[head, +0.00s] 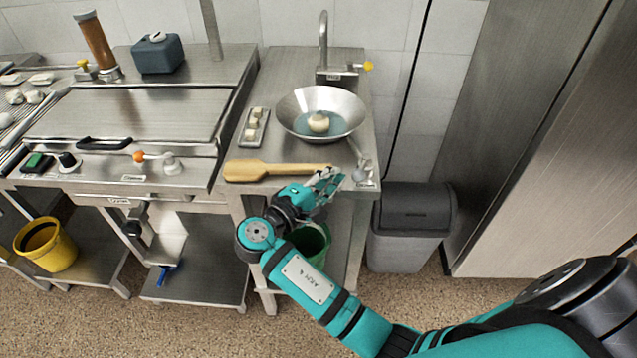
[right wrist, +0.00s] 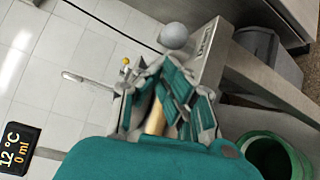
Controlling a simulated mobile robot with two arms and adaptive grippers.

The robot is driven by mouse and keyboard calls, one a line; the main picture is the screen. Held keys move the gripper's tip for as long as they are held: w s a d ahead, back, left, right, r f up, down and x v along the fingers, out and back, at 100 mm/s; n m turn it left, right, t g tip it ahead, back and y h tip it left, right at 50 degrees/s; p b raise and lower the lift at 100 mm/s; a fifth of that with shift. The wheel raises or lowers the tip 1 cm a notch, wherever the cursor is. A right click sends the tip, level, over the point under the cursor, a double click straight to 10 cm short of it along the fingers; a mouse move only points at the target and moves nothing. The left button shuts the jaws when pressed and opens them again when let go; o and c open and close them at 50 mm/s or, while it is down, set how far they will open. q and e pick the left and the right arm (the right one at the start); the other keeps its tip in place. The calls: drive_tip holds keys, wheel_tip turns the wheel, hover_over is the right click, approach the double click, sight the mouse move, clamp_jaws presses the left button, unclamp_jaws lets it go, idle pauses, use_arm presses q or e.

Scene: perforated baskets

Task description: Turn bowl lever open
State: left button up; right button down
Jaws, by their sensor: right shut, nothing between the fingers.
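A wide metal bowl (head: 296,105) is set in the steel counter, with water and a pale round lump in it. Its lever (head: 360,173) has a grey ball knob at the counter's front right, and a thin rod runs back from it toward the bowl. The knob also shows in the right wrist view (right wrist: 174,36), just beyond the fingers. My right gripper (head: 332,178) is shut and empty at the counter's front edge, just left of the knob; I cannot tell whether it touches it. It fills the middle of the right wrist view (right wrist: 175,85). My left gripper is out of view.
A wooden paddle (head: 255,171) lies along the front edge, its handle close to my right gripper. A faucet (head: 323,40) with a yellow knob stands behind the bowl. A small tray (head: 245,138) is left of it. A grey bin (head: 412,225) stands right of the counter; a green bucket (head: 318,243) is below.

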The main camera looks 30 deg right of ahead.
sight(362, 168)
drive_tip(key=shift+x, duration=1.65)
drive_tip(key=n+t+p, duration=0.1)
drive_tip(key=s+n+t+y+p, duration=0.1)
drive_tip(key=p, duration=0.1)
drive_tip(key=shift+s+r+t, duration=0.1)
drive_tip(key=shift+r+t, duration=0.15)
drive_tip(key=shift+t, duration=0.15)
drive_tip(key=shift+s+d+n+t+y+p, duration=0.1)
drive_tip(key=shift+s+n+t+y+p, duration=0.2)
drive_tip(key=shift+n+t+y+p, duration=0.25)
drive_tip(key=shift+s+d+f, duration=0.1)
drive_tip(key=shift+s+f, duration=0.05)
drive_tip(key=shift+s, duration=0.3)
drive_tip(key=shift+f, duration=0.1)
